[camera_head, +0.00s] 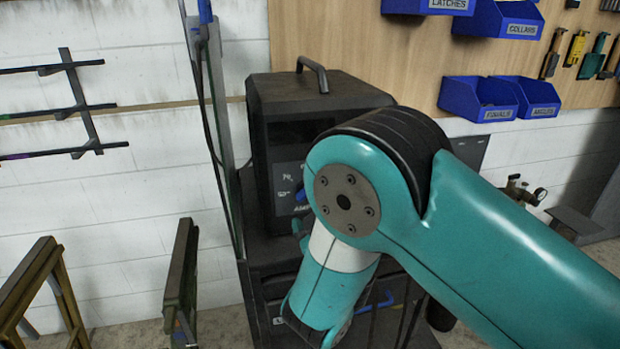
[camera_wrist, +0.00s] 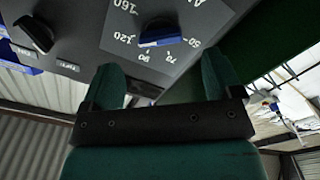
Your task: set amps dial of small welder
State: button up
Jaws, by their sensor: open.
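The small welder (camera_head: 325,88) is a black box with a top handle, standing behind my teal arm in the head view. My arm covers much of its front; a bit of the blue amps dial (camera_head: 301,195) shows beside the arm. In the wrist view the amps dial (camera_wrist: 158,33) is a dark knob with a blue part, on a grey scale plate marked from 50 to 160. My gripper (camera_wrist: 163,74) is open and empty, its two green fingertips apart, with the dial beyond the gap between them. No contact with the dial shows.
A second dark knob (camera_wrist: 34,34) sits on the panel at the left of the wrist view. In the head view, blue bins (camera_head: 478,98) hang on the wooden board at right. A dark stand (camera_head: 182,265) is left of the welder.

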jog(key=p+x, duration=0.4)
jog(key=x, duration=0.2)
jog(key=shift+w, duration=0.2)
jog(key=shift+f, duration=0.1)
jog(key=c, duration=0.9)
